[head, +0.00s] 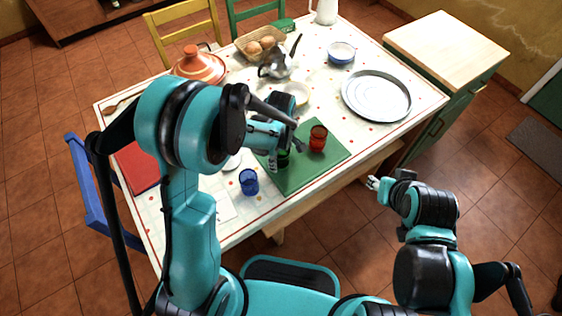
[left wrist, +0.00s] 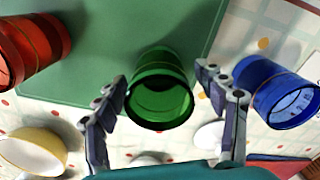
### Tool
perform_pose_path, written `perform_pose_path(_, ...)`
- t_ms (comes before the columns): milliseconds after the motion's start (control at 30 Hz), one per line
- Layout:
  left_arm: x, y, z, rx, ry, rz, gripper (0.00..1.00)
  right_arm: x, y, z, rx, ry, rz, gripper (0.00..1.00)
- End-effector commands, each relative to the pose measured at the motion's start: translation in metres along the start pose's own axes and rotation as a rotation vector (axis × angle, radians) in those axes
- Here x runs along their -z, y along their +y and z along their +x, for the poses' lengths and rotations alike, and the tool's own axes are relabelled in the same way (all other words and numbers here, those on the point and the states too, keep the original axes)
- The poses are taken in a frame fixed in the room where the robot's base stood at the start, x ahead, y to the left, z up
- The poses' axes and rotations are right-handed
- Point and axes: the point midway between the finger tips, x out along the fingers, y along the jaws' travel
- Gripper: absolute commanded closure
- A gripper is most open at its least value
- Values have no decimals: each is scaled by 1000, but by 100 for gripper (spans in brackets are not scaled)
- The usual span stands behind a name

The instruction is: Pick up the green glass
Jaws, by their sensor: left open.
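My right gripper (head: 375,184) is off the table's front right side, away from the glasses. It is too small to tell whether it is open.
A red glass (head: 318,138) stands on the green mat (head: 312,171) right of the green glass. A blue glass (head: 248,182) stands to its left. Behind are a metal teapot (head: 276,66), a tagine (head: 200,66) and a basket (head: 250,44). A round tray (head: 376,96) lies right.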

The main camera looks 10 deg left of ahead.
Motion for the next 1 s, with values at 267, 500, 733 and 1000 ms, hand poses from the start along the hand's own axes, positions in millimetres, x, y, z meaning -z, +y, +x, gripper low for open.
perform_pose_path(267,0,0,7,0,0,1,29,-1,0,2,0,0,0,60)
perform_pose_path(500,0,0,6,-1,0,1,87,-1,0,2,0,0,0,60)
perform_pose_path(733,0,0,6,-1,0,1,87,-1,0,2,0,0,0,60)
perform_pose_path(1000,0,0,-12,-1,0,1,87,5,0,-6,0,0,0,60)
